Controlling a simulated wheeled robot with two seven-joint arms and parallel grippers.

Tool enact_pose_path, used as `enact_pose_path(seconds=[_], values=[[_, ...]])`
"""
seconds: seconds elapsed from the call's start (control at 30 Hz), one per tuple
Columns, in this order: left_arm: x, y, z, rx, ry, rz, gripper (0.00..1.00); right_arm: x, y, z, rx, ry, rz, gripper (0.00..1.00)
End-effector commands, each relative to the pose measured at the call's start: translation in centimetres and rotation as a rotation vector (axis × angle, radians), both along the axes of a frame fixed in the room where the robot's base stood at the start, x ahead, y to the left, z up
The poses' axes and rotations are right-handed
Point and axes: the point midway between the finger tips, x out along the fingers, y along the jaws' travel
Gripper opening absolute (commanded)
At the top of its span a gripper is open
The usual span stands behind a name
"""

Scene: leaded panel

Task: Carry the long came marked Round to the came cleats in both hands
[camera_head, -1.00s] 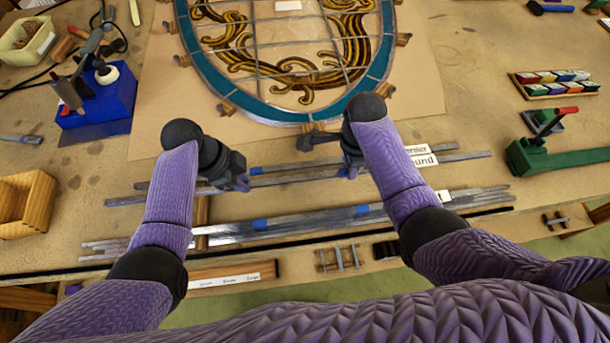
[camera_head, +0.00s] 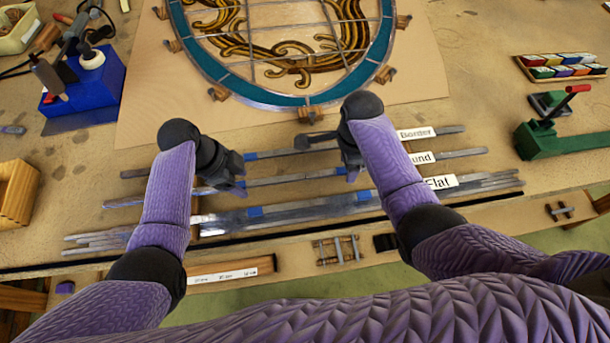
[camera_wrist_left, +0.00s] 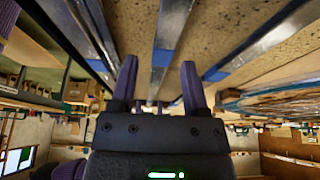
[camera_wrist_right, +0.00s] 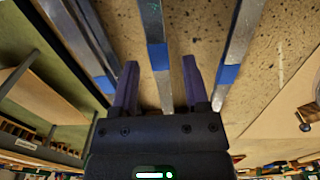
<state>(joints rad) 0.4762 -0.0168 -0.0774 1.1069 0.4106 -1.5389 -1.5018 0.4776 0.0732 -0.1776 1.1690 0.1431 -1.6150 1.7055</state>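The long came marked Round (camera_head: 290,178) is a thin grey strip with blue bands, the middle of three groups lying across the bench. Its label (camera_head: 421,158) is partly hidden by my right arm and reads "und". My left gripper (camera_head: 236,190) is open over it, left of centre; in the left wrist view the came (camera_wrist_left: 164,60) runs between the fingers. My right gripper (camera_head: 352,174) is open over it further right; the came (camera_wrist_right: 157,55) runs between its fingers too. I cannot tell finger height. Small barred holders (camera_head: 338,250) on the front edge may be the came cleats.
Cames marked Border (camera_head: 300,143) lie behind, cames marked Flat (camera_head: 290,210) in front, both close to the grippers. An oval leaded panel (camera_head: 285,98) lies beyond. A blue block (camera_head: 85,88) stands left, a green tool (camera_head: 560,140) right.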

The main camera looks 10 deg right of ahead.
Motion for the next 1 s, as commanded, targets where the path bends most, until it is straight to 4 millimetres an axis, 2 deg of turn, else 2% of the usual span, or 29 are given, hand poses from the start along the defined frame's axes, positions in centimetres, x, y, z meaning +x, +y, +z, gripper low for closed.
enact_pose_path(seconds=[0.17,0.27,0.6,0.77,0.87,1.0], values=[[0.0,0.0,0.0,0.0,0.0,0.0,0.59,0.0,0.0,0.0,0.001,0.0,0.0,0.59],[0.1,0.3,0.8,-0.001,-0.004,0.002,0.59,0.0,0.0,0.0,0.001,0.0,0.0,0.59],[0.1,3.8,9.0,0.002,-0.004,0.002,0.59,0.0,0.0,0.0,0.001,0.0,0.0,0.59],[0.1,4.5,10.9,0.0,-0.001,0.0,0.59,0.0,0.0,0.1,0.001,-0.001,0.0,0.59],[0.1,4.6,11.1,0.0,0.0,0.0,0.59,0.1,0.1,1.4,0.002,-0.005,0.001,0.59],[0.1,4.6,11.1,0.0,0.001,0.0,0.59,0.1,0.1,4.7,0.001,-0.005,0.0,0.59]])
